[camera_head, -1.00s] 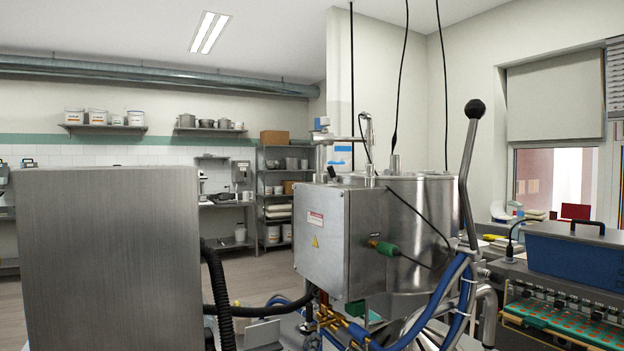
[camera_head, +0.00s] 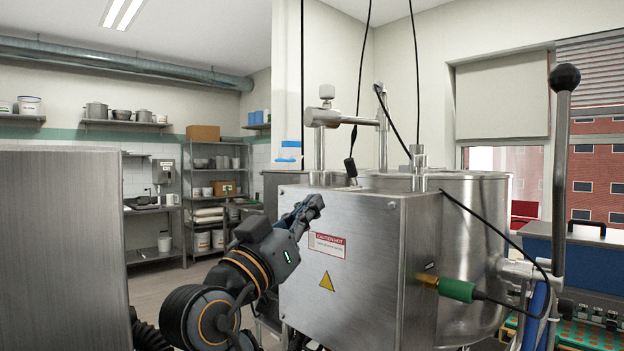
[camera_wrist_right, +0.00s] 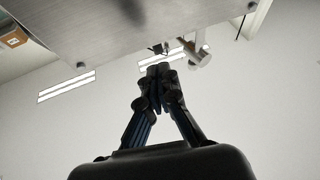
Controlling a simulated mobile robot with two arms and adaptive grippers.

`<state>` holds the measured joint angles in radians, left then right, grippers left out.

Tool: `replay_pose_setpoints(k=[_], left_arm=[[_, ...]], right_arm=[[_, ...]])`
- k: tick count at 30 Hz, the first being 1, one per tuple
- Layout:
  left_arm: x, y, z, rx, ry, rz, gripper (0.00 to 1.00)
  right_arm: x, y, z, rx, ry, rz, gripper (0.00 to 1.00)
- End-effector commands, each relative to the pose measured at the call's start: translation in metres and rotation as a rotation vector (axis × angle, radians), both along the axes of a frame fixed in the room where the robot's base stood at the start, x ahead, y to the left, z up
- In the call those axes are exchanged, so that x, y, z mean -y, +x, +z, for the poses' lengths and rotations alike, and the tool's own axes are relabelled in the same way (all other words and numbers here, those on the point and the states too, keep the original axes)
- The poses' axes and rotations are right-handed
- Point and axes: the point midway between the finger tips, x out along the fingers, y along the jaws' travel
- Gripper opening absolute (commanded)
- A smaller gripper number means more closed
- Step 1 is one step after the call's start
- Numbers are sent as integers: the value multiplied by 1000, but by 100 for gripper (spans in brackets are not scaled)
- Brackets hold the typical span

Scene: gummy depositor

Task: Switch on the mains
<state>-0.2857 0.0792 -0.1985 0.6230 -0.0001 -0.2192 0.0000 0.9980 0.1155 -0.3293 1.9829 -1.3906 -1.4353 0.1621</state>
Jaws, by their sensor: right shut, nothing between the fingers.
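No switch that I can make out as the mains shows in either view. A steel control box (camera_head: 350,260) with a red-and-white caution label and a yellow warning triangle stands in the middle of the head view. My right gripper (camera_head: 314,204) is shut and empty, pointing up and right before the upper left part of the box's front. Whether it touches the box I cannot tell. In the right wrist view the closed fingers (camera_wrist_right: 160,72) point toward a grey metal face (camera_wrist_right: 110,30), seen from below. My left gripper is not in view.
A steel cabinet (camera_head: 60,250) stands close on the left. Behind the box is a steel kettle (camera_head: 470,215). A green plug (camera_head: 457,290) with a black cable sticks out at the box's right. A black-knobbed lever (camera_head: 562,130) rises at the right.

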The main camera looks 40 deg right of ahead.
Motion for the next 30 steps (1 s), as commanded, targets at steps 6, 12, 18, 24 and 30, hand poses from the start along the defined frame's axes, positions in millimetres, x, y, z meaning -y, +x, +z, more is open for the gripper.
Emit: replay_pose_setpoints(k=[6, 12, 18, 24, 30], left_arm=[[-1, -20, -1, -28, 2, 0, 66], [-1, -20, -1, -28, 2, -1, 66], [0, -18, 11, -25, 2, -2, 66], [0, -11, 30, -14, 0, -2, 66], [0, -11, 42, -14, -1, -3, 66]], right_arm=[[1, -5, 2, 14, 4, -5, 0], [1, -4, 3, 13, 4, -5, 0], [19, 1, 14, 10, 2, -10, 0], [52, 11, 31, 10, 3, -10, 0], [77, 20, 41, 9, 3, -8, 0]])
